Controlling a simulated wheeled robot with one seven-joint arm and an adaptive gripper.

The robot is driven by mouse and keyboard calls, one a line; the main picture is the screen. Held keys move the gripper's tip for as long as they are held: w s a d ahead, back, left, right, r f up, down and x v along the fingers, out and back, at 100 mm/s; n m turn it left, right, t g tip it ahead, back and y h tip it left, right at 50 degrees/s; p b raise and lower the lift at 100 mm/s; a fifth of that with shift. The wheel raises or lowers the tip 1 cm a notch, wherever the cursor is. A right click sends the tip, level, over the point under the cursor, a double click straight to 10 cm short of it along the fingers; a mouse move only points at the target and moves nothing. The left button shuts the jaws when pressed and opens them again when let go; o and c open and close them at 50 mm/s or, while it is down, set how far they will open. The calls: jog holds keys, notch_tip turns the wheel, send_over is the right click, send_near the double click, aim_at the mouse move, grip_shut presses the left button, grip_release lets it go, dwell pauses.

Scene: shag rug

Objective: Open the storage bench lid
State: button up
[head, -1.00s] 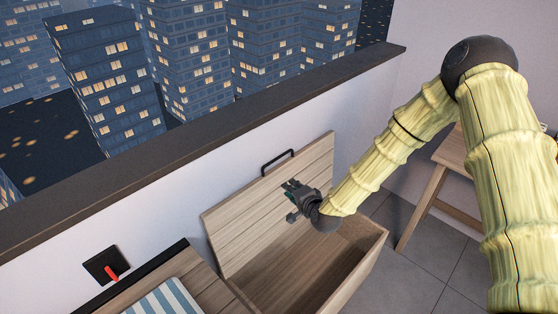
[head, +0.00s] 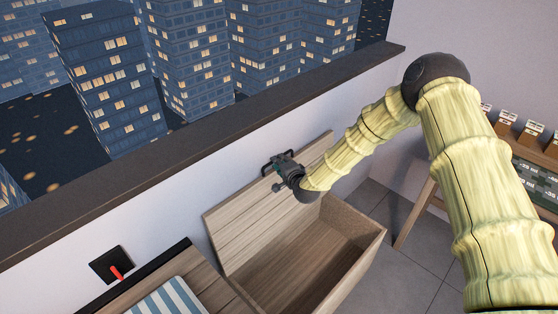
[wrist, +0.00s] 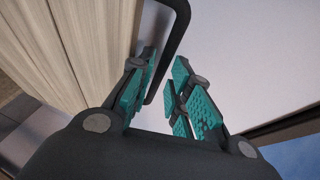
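The storage bench (head: 345,262) is a wooden box below the wall. Its lid (head: 235,221) stands raised, leaning back toward the wall, and the inside is exposed. A dark bar handle (head: 268,164) sits at the lid's top edge; it also shows in the wrist view (wrist: 178,52). My gripper (head: 279,171) is at the lid's top edge by the handle. In the wrist view its teal-padded fingers (wrist: 158,95) are apart, with the end of the handle near the left finger. No grip on the handle shows.
A dark ledge (head: 200,135) runs along the wall above the bench. A wooden seat with a striped cushion (head: 165,299) is at the lower left, near a black wall plate with a red lever (head: 114,269). A wooden table (head: 424,205) stands at the right.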

jog(key=shift+w+a+f, duration=0.15)
jog(key=shift+w+a, duration=0.1)
jog(key=shift+w, duration=0.25)
grip_shut()
